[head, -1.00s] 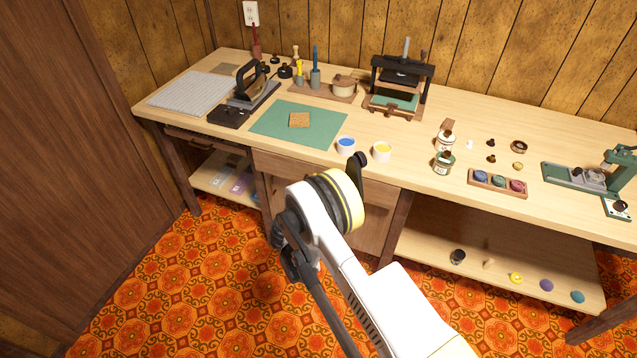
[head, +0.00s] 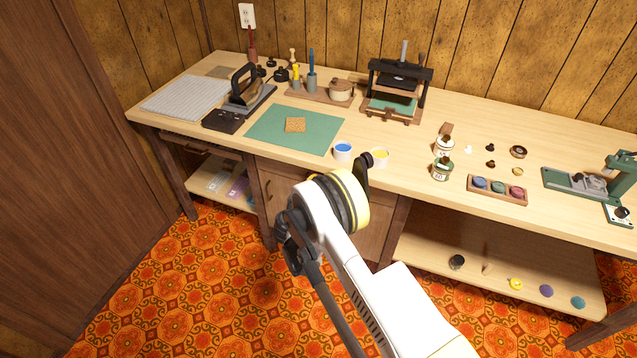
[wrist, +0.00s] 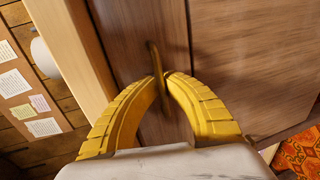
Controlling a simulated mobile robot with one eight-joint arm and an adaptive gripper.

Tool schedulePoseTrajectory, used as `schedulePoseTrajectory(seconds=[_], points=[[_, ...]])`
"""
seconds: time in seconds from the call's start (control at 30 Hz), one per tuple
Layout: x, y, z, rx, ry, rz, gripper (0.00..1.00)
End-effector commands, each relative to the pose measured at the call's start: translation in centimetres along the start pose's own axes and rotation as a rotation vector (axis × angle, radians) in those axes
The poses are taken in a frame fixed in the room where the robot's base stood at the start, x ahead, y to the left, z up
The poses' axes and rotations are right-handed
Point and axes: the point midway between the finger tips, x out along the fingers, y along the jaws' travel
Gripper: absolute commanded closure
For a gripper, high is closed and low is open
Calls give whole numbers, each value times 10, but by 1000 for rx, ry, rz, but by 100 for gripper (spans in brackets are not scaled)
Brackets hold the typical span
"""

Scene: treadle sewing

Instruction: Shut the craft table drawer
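The craft table drawer front (wrist: 120,35) is a dark wood strip just under the pale tabletop edge (wrist: 75,45) in the wrist view. It looks flush or nearly flush with the cabinet front beside it. Its brass handle (wrist: 153,55) stands between the tips of my gripper (wrist: 163,78). The yellow fingers are drawn together with the handle between them; exact contact is hard to see. In the head view the drawer front (head: 280,167) shows only partly under the table edge. My arm covers the rest of it, and my fingers are hidden there.
The craft table (head: 410,178) carries a blue cup (head: 343,152), a yellow cup (head: 379,158), a green mat (head: 275,137) and a press (head: 395,85). A cabinet door (wrist: 235,65) lies below the drawer. The patterned floor (head: 190,290) in front is clear.

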Motion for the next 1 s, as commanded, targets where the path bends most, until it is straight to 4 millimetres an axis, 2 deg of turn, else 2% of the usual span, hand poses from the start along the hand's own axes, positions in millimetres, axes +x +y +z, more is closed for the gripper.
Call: schedulePoseTrajectory(seconds=[0.03, 0.07, 0.43, 0.8, 1.0], points=[[0, 1, 0, 0, 1, 0, 79], [0, 1, 0, 0, 1, 0, 70], [-5, 0, 0, 1, 1, -2, 70], [-64, 0, -1, 1, 2, -2, 70], [-75, 0, 0, 0, -1, -2, 70]])
